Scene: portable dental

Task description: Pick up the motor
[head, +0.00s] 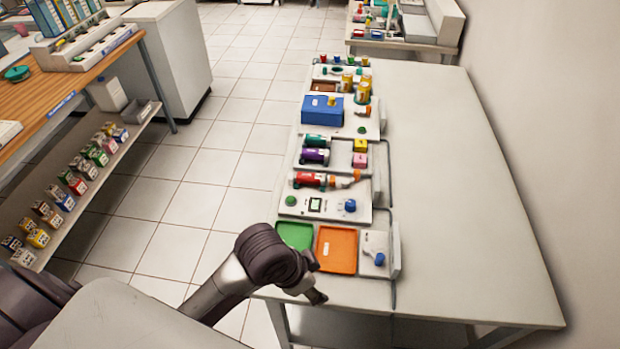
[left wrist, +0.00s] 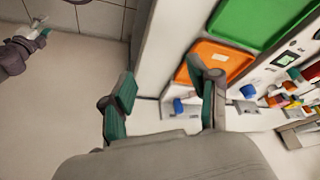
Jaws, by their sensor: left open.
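I cannot tell for certain which part is the motor. Short cylindrical parts lie on the trays along the bench: a red one (head: 309,179), a purple one (head: 315,155) and a green one (head: 316,141). A blue box (head: 322,110) stands behind them. My left gripper (head: 316,297) is at the near end of the bench, close to the orange tray (head: 337,250), away from these parts. In the left wrist view its fingers (left wrist: 160,78) are apart with nothing between them. A dark gripper (left wrist: 38,36), seemingly my right one, shows small at upper left there; its jaws are unclear.
A green tray (head: 294,235) lies beside the orange one, with a blue knob (head: 379,259) to the right. The bench's right side (head: 465,230) is clear. A wooden bench (head: 62,85) and a shelf of small boxes stand at left. Tiled floor lies between.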

